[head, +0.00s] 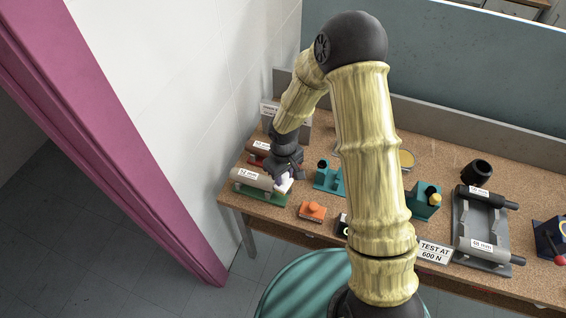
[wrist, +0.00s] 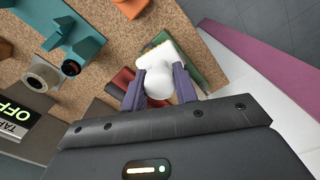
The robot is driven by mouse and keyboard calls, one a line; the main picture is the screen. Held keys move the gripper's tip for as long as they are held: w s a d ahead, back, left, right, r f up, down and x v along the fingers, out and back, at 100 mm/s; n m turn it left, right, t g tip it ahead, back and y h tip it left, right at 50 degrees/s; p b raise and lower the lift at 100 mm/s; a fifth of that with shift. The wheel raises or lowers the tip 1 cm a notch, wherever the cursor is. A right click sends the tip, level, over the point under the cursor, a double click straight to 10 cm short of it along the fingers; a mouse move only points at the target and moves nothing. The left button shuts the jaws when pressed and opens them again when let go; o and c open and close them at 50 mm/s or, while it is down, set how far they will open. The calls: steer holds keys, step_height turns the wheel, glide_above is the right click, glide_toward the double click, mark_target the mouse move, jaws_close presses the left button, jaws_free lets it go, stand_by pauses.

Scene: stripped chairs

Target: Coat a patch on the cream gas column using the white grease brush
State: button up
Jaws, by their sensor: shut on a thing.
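The cream gas column (head: 252,179) lies in a green cradle (head: 268,197) at the left end of the cork-topped bench, with a white label on it. My gripper (head: 286,172) is at the column's right end, pointing down. It is shut on the white grease brush (head: 283,183). In the wrist view, the brush's rounded white handle (wrist: 158,84) sits between the two fingers, with its pale bristle edge facing away. Part of the green cradle (wrist: 205,62) shows beside it. I cannot tell whether the bristles touch the column.
A teal stand (head: 328,180) and an orange block (head: 312,210) are to the right. A white wall (head: 225,75) borders the bench's left.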

step_height(320, 180, up, 3)
steer(key=shift+s+p, duration=0.1)
steer(key=shift+p, duration=0.8)
steer(key=shift+w+r+p, duration=0.2)
steer(key=shift+r+p, duration=0.75)
steer(key=shift+r, duration=0.25)
steer(key=shift+s+a, duration=0.15)
steer(key=shift+d+f, duration=0.1)
steer(key=shift+d, duration=0.1)
